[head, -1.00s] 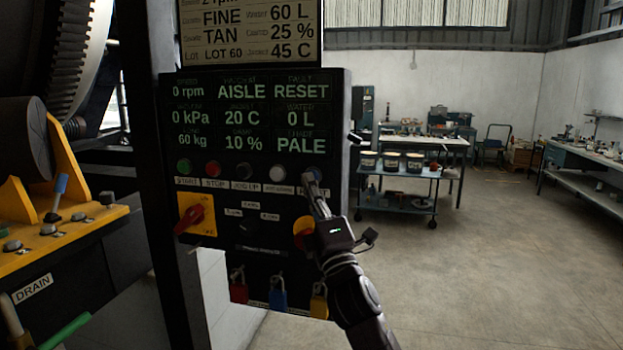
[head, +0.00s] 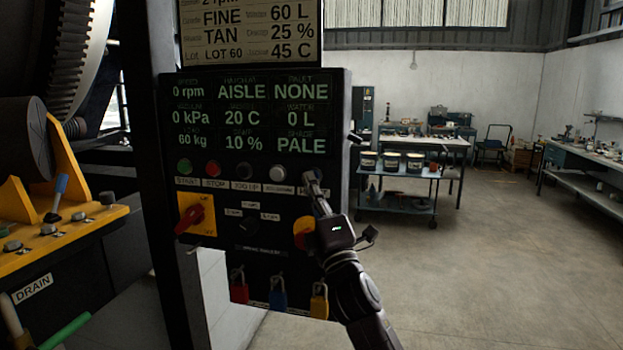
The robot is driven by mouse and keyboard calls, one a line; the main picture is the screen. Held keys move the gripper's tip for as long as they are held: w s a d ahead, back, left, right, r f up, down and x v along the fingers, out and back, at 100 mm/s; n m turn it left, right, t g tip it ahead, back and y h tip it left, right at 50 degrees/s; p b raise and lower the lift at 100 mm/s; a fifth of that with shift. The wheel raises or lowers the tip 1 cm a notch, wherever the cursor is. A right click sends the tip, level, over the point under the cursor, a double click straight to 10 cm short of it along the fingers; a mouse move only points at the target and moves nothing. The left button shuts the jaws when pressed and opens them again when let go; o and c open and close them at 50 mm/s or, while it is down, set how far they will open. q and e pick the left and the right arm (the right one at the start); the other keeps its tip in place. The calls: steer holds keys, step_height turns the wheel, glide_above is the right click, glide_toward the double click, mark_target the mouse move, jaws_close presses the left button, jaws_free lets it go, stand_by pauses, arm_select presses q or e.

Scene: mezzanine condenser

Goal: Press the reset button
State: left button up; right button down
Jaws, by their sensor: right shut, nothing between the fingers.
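A black control panel (head: 222,235) stands upright in the middle of the head view. A row of buttons runs below the display: green, red, dark, white, and a bluish one at the right end. That last button, the reset button (head: 314,173), is partly covered by my right gripper (head: 315,184). The gripper is shut and empty, its fingertips at the button; I cannot tell whether they still touch it. My left gripper is not in view.
Red, blue (head: 277,292) and yellow padlocks hang at the panel's bottom. A cart (head: 398,200) stands behind; the floor at right is clear.

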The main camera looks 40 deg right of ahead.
steer(key=shift+s+a, duration=0.55)
steer(key=shift+a, duration=0.05)
steer(key=s+a, duration=0.3)
steer(key=shift+s+a+p, duration=0.1)
steer(key=shift+a+p, duration=0.3)
steer(key=shift+f, duration=0.1)
stand_by(0.8)
